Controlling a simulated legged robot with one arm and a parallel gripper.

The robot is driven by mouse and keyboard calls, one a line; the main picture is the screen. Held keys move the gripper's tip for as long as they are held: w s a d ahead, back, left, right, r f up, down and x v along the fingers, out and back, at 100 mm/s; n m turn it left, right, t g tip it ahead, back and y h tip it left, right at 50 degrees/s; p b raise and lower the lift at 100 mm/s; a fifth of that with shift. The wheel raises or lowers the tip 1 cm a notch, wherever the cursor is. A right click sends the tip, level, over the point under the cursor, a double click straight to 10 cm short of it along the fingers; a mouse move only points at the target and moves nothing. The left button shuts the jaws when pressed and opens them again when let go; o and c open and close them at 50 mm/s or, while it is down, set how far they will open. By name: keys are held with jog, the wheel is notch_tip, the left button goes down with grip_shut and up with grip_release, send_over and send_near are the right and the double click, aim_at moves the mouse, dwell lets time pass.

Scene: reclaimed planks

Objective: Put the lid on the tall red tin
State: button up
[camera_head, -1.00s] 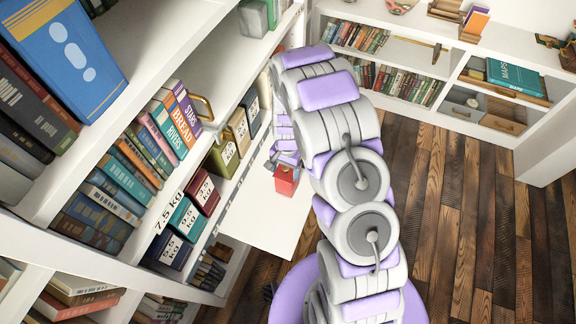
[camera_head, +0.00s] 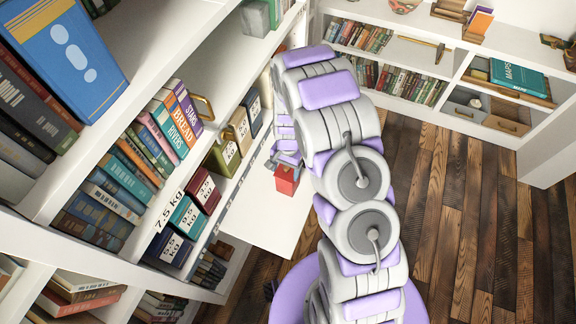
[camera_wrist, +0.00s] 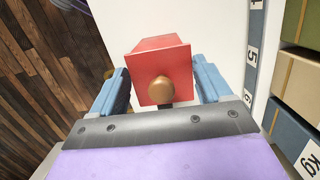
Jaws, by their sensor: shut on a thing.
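The red tin (camera_head: 285,186) stands on a white surface, just below my gripper (camera_head: 286,166) in the head view. In the wrist view, a square red face with a round wooden knob, the lid (camera_wrist: 150,88), points toward the camera. Red tin side (camera_wrist: 158,56) shows beyond it. The blue fingers of my gripper (camera_wrist: 162,80) lie on both sides of the red lid, closed on it. The lid looks lined up with the tin, but I cannot tell whether it is fully seated. The head view shows little of the lid behind my fingers.
The white surface (camera_head: 262,222) is bare around the tin. Wooden floor (camera_head: 440,200) lies open at right.

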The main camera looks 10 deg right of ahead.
jog(key=o, duration=1.1)
jog(key=shift+a, duration=0.1)
jog(key=shift+r+p, duration=1.45)
jog(key=shift+r, duration=2.05)
jog(key=shift+c, duration=0.2)
grip_shut()
jog(key=shift+f, duration=1.4)
jog(key=shift+f, duration=0.65)
